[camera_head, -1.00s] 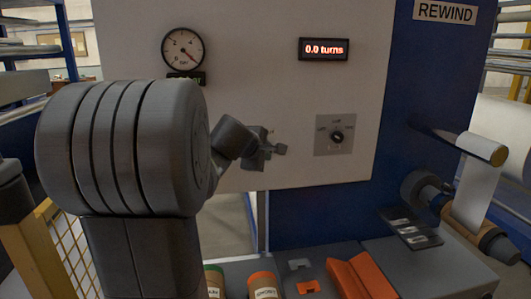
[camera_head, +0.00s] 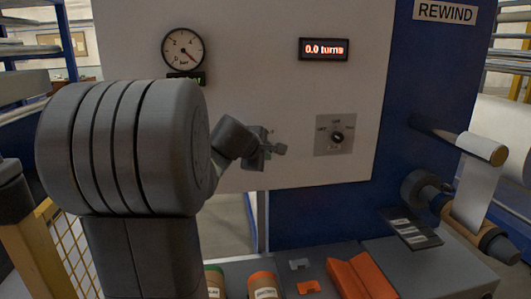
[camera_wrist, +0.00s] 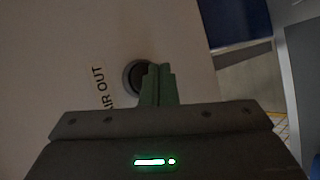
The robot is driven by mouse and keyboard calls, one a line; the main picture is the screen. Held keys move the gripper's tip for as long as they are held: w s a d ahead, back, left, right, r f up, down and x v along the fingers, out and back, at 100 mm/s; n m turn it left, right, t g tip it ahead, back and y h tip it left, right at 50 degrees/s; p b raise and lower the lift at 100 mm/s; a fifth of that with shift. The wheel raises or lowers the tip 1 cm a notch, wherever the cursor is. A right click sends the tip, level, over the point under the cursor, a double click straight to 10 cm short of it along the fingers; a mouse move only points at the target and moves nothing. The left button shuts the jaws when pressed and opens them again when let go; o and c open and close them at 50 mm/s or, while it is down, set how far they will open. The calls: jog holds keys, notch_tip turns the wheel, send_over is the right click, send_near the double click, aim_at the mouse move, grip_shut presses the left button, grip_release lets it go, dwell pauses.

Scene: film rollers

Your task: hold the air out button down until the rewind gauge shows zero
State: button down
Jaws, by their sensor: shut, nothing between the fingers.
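The air out button (camera_wrist: 136,75) is a dark round button on the pale panel, beside the "AIR OUT" lettering in the wrist view. My gripper (camera_wrist: 160,70) is shut and empty, its greenish fingertips overlapping the button's right side. I cannot tell whether they touch it or push it in. In the head view my gripper (camera_head: 268,150) is at the panel's lower part and the button is hidden there. The round gauge (camera_head: 183,49), marked in bar, stands at the panel's upper left. Its needle points to the lower right, away from zero.
A red display (camera_head: 323,49) reads 0.0 turns. A rotary selector (camera_head: 336,136) sits right of my gripper. The blue section bears a REWIND sign (camera_head: 446,11). Labelled rolls (camera_head: 263,286) and an orange cradle (camera_head: 360,276) lie below on the grey bench.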

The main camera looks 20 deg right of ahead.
jog(key=shift+w, duration=0.1)
jog(key=shift+w+d, duration=0.1)
jog(key=shift+w, duration=0.2)
jog(key=shift+w+d, duration=0.1)
jog(key=shift+w, duration=0.45)
dwell(0.6)
dwell(2.9)
jog(key=shift+s+a, duration=0.2)
jog(key=shift+s, duration=0.7)
jog(key=shift+s, duration=0.15)
jog(key=s, duration=0.2)
jog(key=s+a+b, duration=0.1)
jog(key=s, duration=0.1)
jog(key=shift+s+a, duration=0.1)
jog(key=shift+s, duration=0.2)
